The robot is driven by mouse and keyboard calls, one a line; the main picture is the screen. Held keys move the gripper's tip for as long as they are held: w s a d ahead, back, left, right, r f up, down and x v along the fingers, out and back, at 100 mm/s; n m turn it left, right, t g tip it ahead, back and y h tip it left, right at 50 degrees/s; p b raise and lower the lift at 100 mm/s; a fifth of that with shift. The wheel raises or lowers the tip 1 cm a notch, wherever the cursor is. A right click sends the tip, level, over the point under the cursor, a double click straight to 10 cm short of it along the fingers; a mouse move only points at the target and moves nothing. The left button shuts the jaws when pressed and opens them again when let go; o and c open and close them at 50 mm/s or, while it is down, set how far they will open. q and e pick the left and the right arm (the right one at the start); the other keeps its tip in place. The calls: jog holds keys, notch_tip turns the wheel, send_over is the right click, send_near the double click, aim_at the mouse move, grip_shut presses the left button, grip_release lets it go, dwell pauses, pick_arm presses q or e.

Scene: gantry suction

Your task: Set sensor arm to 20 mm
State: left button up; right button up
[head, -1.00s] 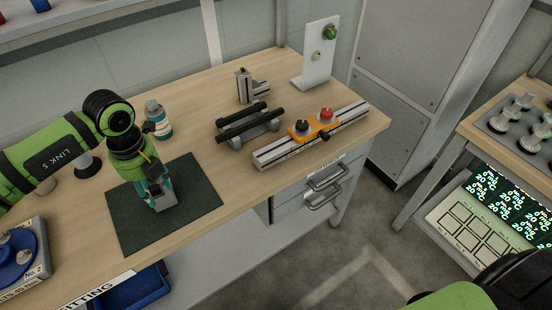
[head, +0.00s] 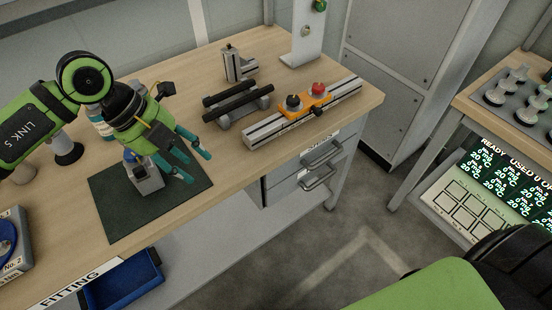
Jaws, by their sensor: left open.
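An orange carriage (head: 305,101) with a black knob (head: 293,103) and a red knob (head: 318,89) sits on a silver slotted rail (head: 264,131) on the bench. No part is labelled as the sensor arm, and no millimetre marks are readable. My left gripper (head: 196,167) is open, with teal fingers pointing down and right above the dark green mat (head: 112,216). A small grey block with a blue part (head: 147,178) stands on the mat, just left of the fingers. The gripper is well left of the rail. My right gripper is out of view.
Two black bars on a grey stand (head: 238,104) lie between gripper and rail. A silver bracket (head: 236,63) and white upright plate (head: 307,35) stand behind. A bottle is partly hidden behind my left arm. The bench's right end (head: 370,104) is clear.

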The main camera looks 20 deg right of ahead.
pick_arm(q)
jog(key=s+d+r+g+h+b, duration=0.4)
jog(key=s+d+r+h, duration=0.3)
jog(key=s+d+h, duration=0.2)
jog(key=s+d, duration=0.2)
jog(key=d, duration=0.2)
jog(key=shift+d+r+m+h, duration=0.15)
jog(key=shift+r+m+h, duration=0.05)
jog(key=shift+m+h, duration=0.2)
jog(key=shift+c, duration=1.4)
jog(key=shift+w+f, duration=0.1)
